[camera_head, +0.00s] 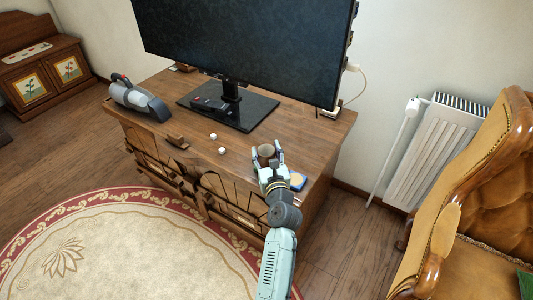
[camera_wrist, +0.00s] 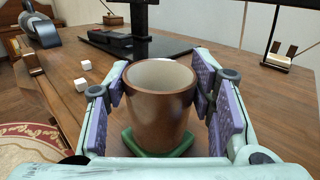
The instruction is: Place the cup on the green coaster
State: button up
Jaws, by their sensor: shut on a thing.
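The brown cup (camera_head: 265,152) stands upright near the right front of the wooden cabinet top. In the wrist view the cup (camera_wrist: 157,108) shows its pale, empty inside. My gripper (camera_head: 269,160) is shut on the cup, with one purple finger pad on each side of it. The green coaster (camera_wrist: 184,146) shows directly under the cup in the wrist view, its edges sticking out on both sides. I cannot tell whether the cup's base touches the coaster. In the head view the coaster is hidden.
Two small white cubes (camera_head: 218,143) lie to the left. A monitor (camera_head: 245,45) on a black base stands behind, with a grey handheld vacuum (camera_head: 140,99) at the left. The cabinet's middle front is mostly clear.

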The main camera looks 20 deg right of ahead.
jog(key=shift+f, duration=0.15)
jog(key=o, duration=1.3)
